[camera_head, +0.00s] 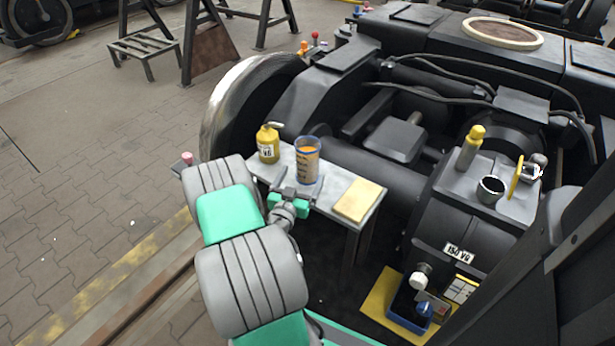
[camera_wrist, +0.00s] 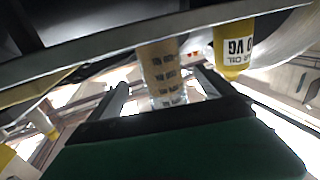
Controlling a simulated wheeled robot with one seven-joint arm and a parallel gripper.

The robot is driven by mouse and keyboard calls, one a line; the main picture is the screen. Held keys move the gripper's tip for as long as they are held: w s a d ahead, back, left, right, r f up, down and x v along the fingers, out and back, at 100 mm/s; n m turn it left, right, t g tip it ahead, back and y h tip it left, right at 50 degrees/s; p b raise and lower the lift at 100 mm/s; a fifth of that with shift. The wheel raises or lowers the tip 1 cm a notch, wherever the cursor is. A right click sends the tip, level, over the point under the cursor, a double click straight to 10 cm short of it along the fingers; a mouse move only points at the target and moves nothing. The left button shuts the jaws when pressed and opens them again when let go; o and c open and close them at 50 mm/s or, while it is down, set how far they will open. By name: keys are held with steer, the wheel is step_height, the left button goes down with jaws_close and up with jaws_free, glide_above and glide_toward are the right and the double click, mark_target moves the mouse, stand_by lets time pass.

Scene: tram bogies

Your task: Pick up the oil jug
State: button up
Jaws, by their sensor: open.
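The oil jug (camera_head: 307,163), a clear cup-like jug with a blue rim, amber contents and dark print, stands upright on a small grey bench (camera_head: 360,215). In the wrist view the jug (camera_wrist: 163,72) shows upside down, in line with the gap between my fingers. My gripper (camera_head: 298,188) is open and empty, just on the near side of the jug. In the wrist view my gripper (camera_wrist: 165,90) has one finger at each side of the jug's outline. I cannot tell how deep the jug lies between them. My gripper hides the jug's lower part in the head view.
A yellow labelled oil bottle (camera_head: 268,144) stands close left of the jug, also in the wrist view (camera_wrist: 232,48). A pale yellow pad (camera_head: 358,201) lies on the bench's right. The black bogie (camera_head: 390,180) with its wheel (camera_head: 225,105) rises behind. A blue bin (camera_head: 402,318) sits lower right.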

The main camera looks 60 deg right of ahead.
steer(key=d, duration=0.4)
steer(key=w+d, duration=0.1)
steer(key=d, duration=0.1)
steer(key=shift+d+r, duration=0.15)
steer(key=shift+d, duration=0.2)
steer(key=shift+w, duration=0.1)
steer(key=shift+c, duration=0.5)
steer(key=c, duration=1.5)
